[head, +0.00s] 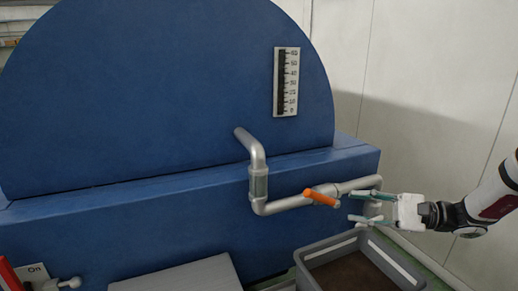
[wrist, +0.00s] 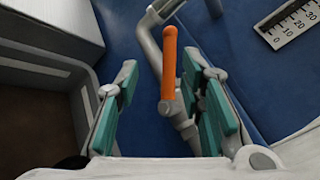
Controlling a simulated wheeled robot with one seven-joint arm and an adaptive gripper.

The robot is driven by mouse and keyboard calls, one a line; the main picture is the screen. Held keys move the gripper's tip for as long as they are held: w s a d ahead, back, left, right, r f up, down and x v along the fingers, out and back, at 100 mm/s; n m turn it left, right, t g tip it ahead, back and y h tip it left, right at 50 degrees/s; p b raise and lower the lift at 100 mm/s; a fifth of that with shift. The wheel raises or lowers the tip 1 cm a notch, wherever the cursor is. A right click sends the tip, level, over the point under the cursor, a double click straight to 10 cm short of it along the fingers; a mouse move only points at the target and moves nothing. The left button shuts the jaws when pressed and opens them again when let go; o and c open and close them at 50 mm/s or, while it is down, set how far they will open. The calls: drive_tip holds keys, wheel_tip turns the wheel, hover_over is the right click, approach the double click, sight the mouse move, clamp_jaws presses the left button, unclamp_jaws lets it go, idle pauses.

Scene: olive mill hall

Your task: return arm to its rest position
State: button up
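My gripper (head: 354,207) is at the right of the head view, with its arm reaching in from the right edge. Its two teal-padded fingers are apart with nothing held between them. The orange valve handle (head: 321,197) sits on the grey metal pipe (head: 286,205), a little left of the fingertips. In the wrist view the orange handle (wrist: 169,70) shows between the two spread fingers. It appears beyond the fingertips, and I see no contact.
A blue tank (head: 160,90) with a scale (head: 287,82) stands behind the pipe. A grey crate (head: 312,253) is below my gripper.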

drive_tip(key=s+a+r+n+g+h, duration=0.3)
drive_tip(key=s+a+n+g+h, duration=0.35)
drive_tip(key=s+a, duration=0.6)
drive_tip(key=s+d+r+n+t+h, duration=0.1)
drive_tip(key=s+r+n+t+h, duration=0.1)
drive_tip(key=s+h, duration=0.3)
drive_tip(key=s+d+r+n+t+h, duration=0.2)
drive_tip(key=s+n+h, duration=0.2)
drive_tip(key=s, duration=0.5)
drive_tip(key=shift+s+d+t+h, duration=0.15)
drive_tip(key=shift+t+h, duration=0.2)
drive_tip(key=shift+h, duration=0.3)
idle(2.7)
